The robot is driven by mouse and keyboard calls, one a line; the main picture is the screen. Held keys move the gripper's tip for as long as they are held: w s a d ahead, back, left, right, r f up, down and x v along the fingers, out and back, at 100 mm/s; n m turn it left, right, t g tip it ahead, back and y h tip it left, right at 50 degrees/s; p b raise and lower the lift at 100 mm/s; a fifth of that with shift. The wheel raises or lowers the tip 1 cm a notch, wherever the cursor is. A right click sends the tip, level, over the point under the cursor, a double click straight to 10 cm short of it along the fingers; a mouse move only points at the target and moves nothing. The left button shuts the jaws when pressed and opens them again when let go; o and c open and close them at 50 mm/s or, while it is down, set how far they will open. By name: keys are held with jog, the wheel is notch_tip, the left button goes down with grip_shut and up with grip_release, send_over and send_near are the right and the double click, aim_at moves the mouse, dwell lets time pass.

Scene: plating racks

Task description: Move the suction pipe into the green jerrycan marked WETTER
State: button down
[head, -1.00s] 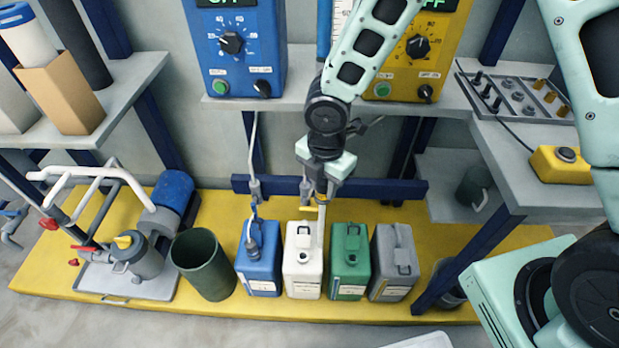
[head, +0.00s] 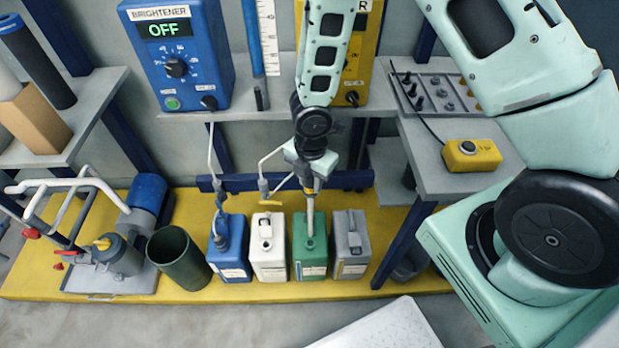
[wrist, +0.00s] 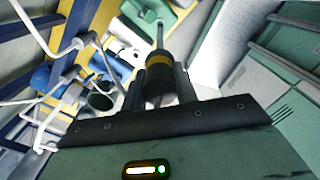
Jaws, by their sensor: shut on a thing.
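My gripper (head: 312,176) is shut on the upper part of the suction pipe (head: 310,210) and holds it upright above the green jerrycan (head: 309,262). In the wrist view my gripper (wrist: 160,80) grips the pipe's dark, yellow-banded top (wrist: 159,64). The pipe's thin grey stem points away towards the cans. In the head view its lower end meets the opening on top of the green jerrycan. I cannot tell how deep it is. The can's pale label is too small to read.
A white jerrycan (head: 268,260) stands left of the green one and a grey jerrycan (head: 350,257) right. A blue jerrycan (head: 231,265) has another pipe in its mouth. A dark green bin (head: 178,262) stands further left. A shelf (head: 270,100) overhangs behind.

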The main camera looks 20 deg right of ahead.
aim_at(310, 208)
jog(key=shift+f+b, duration=11.55)
jog(key=shift+f, duration=2.2)
jog(key=shift+f+b, duration=0.95)
jog(key=shift+f, duration=0.3)
jog(key=c, duration=1)
grip_release()
jog(key=shift+r, duration=0.1)
notch_tip(310, 208, up, 17)
jog(key=p, duration=0.8)
jog(key=shift+r, duration=0.15)
